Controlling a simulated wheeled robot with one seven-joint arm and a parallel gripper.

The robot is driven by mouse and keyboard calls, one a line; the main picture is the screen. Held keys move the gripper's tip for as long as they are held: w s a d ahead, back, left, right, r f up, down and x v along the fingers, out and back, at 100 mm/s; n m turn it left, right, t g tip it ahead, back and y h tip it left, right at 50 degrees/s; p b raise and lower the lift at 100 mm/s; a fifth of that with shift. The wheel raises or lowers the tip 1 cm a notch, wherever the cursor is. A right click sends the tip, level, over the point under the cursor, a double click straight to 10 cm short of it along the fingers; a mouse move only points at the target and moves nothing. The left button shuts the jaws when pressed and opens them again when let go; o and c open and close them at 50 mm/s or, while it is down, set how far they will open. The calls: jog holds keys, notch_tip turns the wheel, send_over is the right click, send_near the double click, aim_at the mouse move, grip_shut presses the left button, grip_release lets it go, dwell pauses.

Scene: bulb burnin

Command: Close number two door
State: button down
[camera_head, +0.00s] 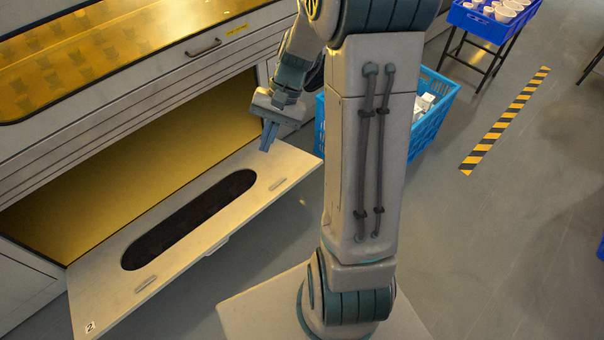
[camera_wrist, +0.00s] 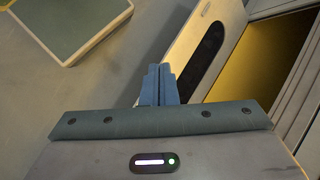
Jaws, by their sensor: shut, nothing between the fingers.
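The number two door (camera_head: 222,240) is a pale panel with a long dark slot and a "2" label in its near left corner. It is folded down and open, sticking out from the lower edge of a cabinet opening lit yellow inside (camera_head: 140,165). My gripper (camera_head: 265,147) is shut and empty, above the far right end of the door; I cannot tell whether it touches the panel. In the wrist view the shut blue fingers (camera_wrist: 159,85) point toward the door (camera_wrist: 200,45), which shows its dark slot.
A blue crate (camera_head: 430,118) with white things stands on the floor behind my arm. A blue tray of white cups (camera_head: 490,22) is on a stand at the back right. A drawer-like front with a dark handle (camera_head: 203,47) is above the opening. Striped floor tape (camera_head: 505,120) crosses clear floor at right.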

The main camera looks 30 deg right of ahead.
jog(key=w+d+f+m+t+y+b, duration=0.3)
jog(key=w+d+f+m+b, duration=0.15)
jog(key=f, duration=0.65)
jog(key=w+d+f+m+t+y+b, duration=0.25)
jog(key=f+y+b, duration=0.2)
jog(key=f, duration=0.75)
jog(key=w+d+f+m+t+y+b, duration=0.25)
jog(key=w+d+f+m+b, duration=0.2)
jog(key=f, duration=0.65)
jog(key=s+d+f+m+t+h+b, duration=0.25)
jog(key=d+f+m+t, duration=0.2)
jog(key=f, duration=0.45)
jog(key=s+d+f+m+t+h+b, duration=0.1)
jog(key=d+f+m+t+h+b, duration=0.35)
jog(key=f, duration=0.55)
jog(key=s+d+f+m+t+h+b, duration=0.2)
jog(key=d+f+m+t+b, duration=0.1)
jog(key=f+m+t, duration=0.5)
jog(key=w+a+r+n+g+b, duration=0.1)
jog(key=w+a+r+n+b, duration=0.1)
jog(key=w+r, duration=0.4)
jog(key=shift+w+a+r+h+b, duration=0.25)
jog(key=shift+w+a+b, duration=0.25)
jog(key=shift+w, duration=1.6)
jog(key=shift+r, duration=0.1)
